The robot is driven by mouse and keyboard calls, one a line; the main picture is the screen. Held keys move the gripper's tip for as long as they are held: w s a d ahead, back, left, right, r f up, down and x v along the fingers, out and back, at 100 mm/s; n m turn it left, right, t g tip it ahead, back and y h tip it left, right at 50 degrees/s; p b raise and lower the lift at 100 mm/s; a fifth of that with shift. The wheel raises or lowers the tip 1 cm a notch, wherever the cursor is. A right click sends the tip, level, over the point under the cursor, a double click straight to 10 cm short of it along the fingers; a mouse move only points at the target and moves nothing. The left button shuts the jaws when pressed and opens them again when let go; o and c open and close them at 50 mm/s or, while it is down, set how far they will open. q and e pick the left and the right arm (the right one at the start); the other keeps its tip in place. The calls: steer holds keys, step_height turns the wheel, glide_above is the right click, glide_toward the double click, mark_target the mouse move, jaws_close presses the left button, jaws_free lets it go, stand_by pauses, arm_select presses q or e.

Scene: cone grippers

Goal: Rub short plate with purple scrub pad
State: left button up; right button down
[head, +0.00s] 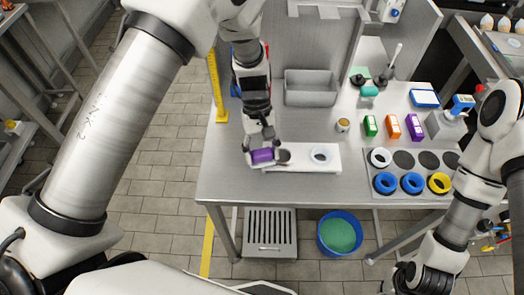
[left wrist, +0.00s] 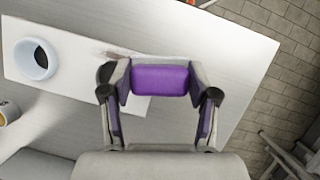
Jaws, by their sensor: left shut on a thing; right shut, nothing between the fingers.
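The purple scrub pad (head: 262,155) is clamped between the fingers of my left gripper (head: 265,159). It also shows across the fingertips in the left wrist view (left wrist: 160,80). The pad is over the left end of a flat white board (head: 305,165), which I take for the short plate; whether they touch is unclear. A brownish smear (left wrist: 123,54) shows on the board beside the gripper in the left wrist view. A white ring-like dish (head: 321,154) sits on the board to the right. My right gripper (head: 404,276) is low at the bottom, partly seen, away from the table.
The steel table (head: 232,180) is bare left of the board. A grey bin (head: 311,88) stands behind. A small tin (head: 343,125), coloured boxes (head: 392,126) and a tray of rings (head: 403,198) are to the right. A blue bucket (head: 340,233) stands on the floor.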

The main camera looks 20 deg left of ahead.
arm_select(q)
steer(key=shift+s+f, duration=0.15)
steer(key=shift+f, duration=0.05)
steer(key=shift+f, duration=0.3)
steer(key=shift+f+b, duration=0.4)
steer(key=shift+b, duration=0.05)
steer(key=shift+d, duration=0.1)
